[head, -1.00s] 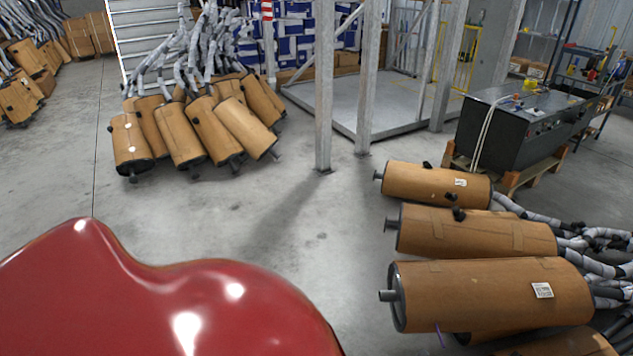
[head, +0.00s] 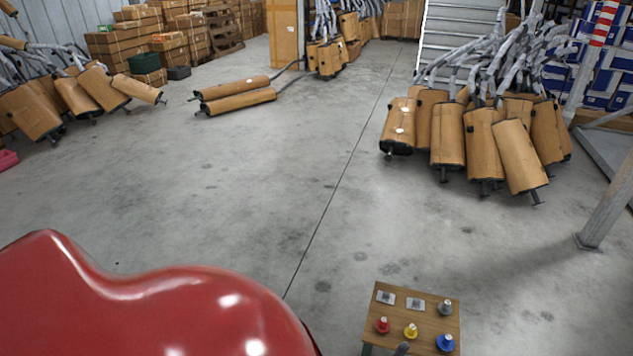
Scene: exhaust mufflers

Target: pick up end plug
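A small wooden table (head: 392,323) stands at the bottom right of the head view, its lower part cut off by the frame edge. On it are small plug-like pieces: a red one (head: 382,325), a yellow one (head: 410,331), a blue one (head: 445,342) and a grey one (head: 445,308). I cannot tell which one is the end plug. A dark grey shape (head: 402,348) shows at the bottom edge by the table; I cannot tell what it is. Neither of my grippers can be made out.
More mufflers lie at the left (head: 32,110) and middle (head: 235,102). The concrete floor between is clear.

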